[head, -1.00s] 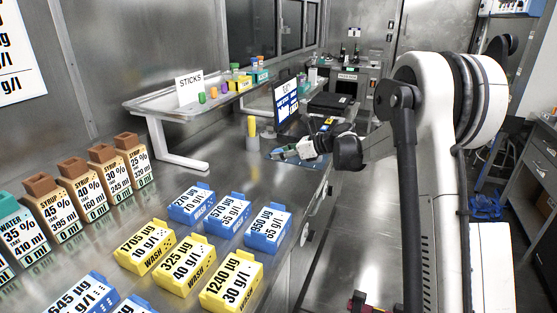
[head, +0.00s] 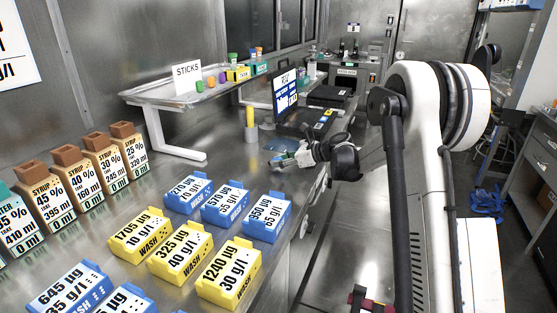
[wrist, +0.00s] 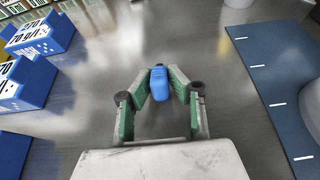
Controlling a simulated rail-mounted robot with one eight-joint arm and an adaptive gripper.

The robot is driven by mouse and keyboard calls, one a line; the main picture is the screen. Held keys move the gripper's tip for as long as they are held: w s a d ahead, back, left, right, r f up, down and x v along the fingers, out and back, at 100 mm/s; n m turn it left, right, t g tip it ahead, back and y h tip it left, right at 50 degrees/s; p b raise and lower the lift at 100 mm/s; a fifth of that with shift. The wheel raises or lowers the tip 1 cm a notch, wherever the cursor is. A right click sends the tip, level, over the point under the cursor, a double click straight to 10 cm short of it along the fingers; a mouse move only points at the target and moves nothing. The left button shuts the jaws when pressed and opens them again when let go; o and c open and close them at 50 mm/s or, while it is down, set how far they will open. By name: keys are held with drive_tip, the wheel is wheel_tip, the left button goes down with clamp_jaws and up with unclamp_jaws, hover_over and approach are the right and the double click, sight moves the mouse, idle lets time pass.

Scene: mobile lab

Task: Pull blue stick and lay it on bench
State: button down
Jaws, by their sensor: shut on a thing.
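The blue stick (wrist: 159,84) shows in the wrist view as a short, rounded blue piece between the green-padded fingers. My gripper (wrist: 158,76) is shut on it. In the head view, my gripper (head: 284,161) is low over the steel bench (head: 228,165), beyond the blue wash boxes and in front of the blue mat. Bare bench shows beneath the stick in the wrist view. I cannot tell whether the stick touches the bench.
Blue wash boxes (head: 225,203) and yellow ones (head: 180,250) stand nearer. The blue mat (wrist: 276,82) lies to the right in the wrist view. A grey-and-yellow cylinder (head: 251,127) and a monitor (head: 287,98) stand beyond. A raised STICKS tray (head: 165,97) is at left.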

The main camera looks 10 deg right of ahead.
drive_tip(key=c, duration=1.6)
unclamp_jaws()
drive_tip(key=shift+o, duration=0.2)
drive_tip(key=v, duration=1.2)
drive_tip(key=shift+r, duration=0.1)
